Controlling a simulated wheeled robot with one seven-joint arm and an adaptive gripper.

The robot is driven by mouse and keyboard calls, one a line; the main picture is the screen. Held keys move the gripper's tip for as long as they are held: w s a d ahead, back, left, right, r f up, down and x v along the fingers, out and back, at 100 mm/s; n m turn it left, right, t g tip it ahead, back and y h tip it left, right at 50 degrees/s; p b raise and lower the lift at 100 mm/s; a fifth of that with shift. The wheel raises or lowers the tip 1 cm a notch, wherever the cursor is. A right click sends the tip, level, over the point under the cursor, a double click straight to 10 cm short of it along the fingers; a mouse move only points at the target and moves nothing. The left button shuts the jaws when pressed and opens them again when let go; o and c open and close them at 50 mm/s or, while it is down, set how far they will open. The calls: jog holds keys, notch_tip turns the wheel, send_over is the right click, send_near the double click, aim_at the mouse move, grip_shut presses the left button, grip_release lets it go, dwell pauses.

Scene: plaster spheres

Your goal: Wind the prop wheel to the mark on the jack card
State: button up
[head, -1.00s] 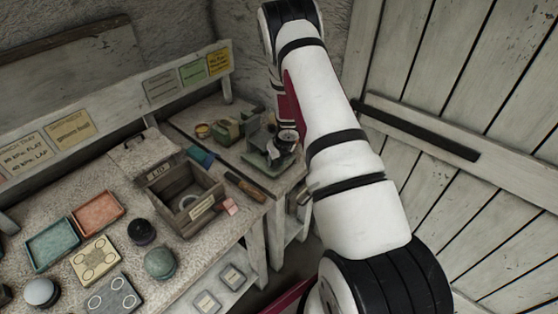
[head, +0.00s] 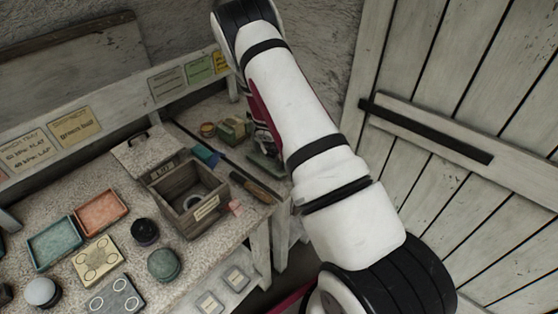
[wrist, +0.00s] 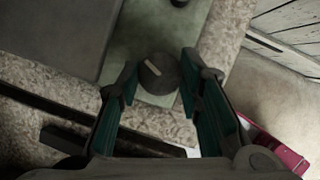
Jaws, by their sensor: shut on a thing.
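In the wrist view a dark round knob with a pale pointer line, which I take as the prop wheel (wrist: 157,76), sits on a green metal base (wrist: 160,30). My gripper (wrist: 162,67) is shut on it, one teal-padded finger on each side. The pale line runs slantwise across the knob.
A wooden box (head: 188,196), a wood-handled tool (head: 255,188) and a pink block (head: 236,208) lie left of my arm. A teal tray (head: 54,243), an orange tray (head: 101,212) and several round pieces stand nearer. A plank door (head: 480,100) is at right.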

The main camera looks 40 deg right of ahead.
jog(key=shift+m, duration=0.6)
jog(key=o, duration=1.2)
jog(key=shift+c, duration=0.2)
jog(key=shift+r+h, duration=0.1)
jog(key=shift+h, duration=0.2)
jog(key=v, duration=1.1)
jog(key=shift+w+r, duration=0.15)
jog(key=shift+r, duration=0.3)
jog(key=shift+a, duration=0.15)
